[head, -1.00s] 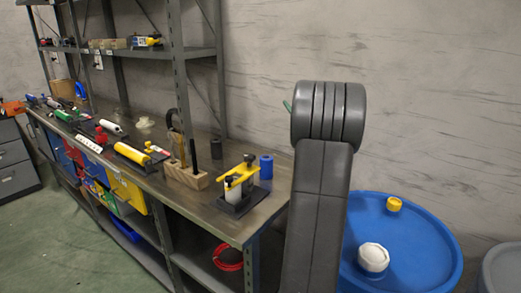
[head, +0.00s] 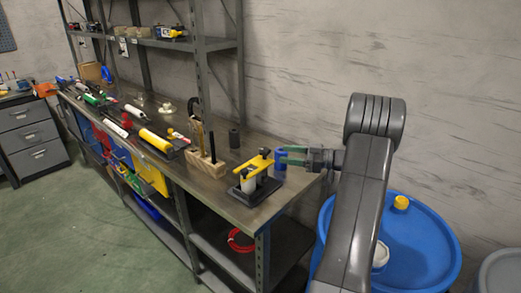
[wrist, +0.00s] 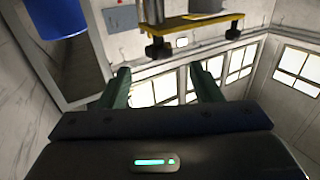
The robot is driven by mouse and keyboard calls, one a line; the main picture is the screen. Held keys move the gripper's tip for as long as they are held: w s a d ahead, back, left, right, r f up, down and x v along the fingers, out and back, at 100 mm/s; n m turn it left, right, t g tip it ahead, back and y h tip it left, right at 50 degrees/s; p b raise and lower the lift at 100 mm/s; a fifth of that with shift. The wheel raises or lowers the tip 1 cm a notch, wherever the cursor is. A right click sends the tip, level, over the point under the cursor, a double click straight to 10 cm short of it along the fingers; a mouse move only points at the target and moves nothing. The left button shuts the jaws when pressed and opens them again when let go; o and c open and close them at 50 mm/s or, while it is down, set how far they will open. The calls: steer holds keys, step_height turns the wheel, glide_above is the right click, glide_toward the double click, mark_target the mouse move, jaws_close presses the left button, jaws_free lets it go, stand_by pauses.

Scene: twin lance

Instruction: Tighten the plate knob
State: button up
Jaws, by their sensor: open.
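The yellow plate (head: 258,162) bridges pale cylinders on a dark base (head: 257,190) near the front right of the bench. It carries two black knobs: a rear one (head: 265,152) and a front one (head: 244,173). In the wrist view the picture looks inverted, and the plate (wrist: 188,24) shows at the top with one knob (wrist: 158,50) and another knob (wrist: 234,30) on it. My gripper (head: 281,155) has green fingers, open and empty, just right of the plate. In the wrist view my gripper (wrist: 158,74) has one knob showing beyond the gap between its fingertips, apart from them.
A blue cylinder (head: 280,166) stands close behind my fingers; it also shows in the wrist view (wrist: 62,18). A wooden block (head: 205,168) with upright tools stands left of the plate. Shelf posts rise at the back.

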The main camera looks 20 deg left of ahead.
mark_target(265, 154)
steer(key=a, duration=0.3)
steer(key=s+a, duration=0.1)
steer(key=a, duration=0.3)
steer(key=a+p, duration=0.1)
steer(key=a, duration=0.2)
steer(key=shift+s+a, duration=0.2)
steer(key=shift+a, duration=0.05)
steer(key=c, duration=1)
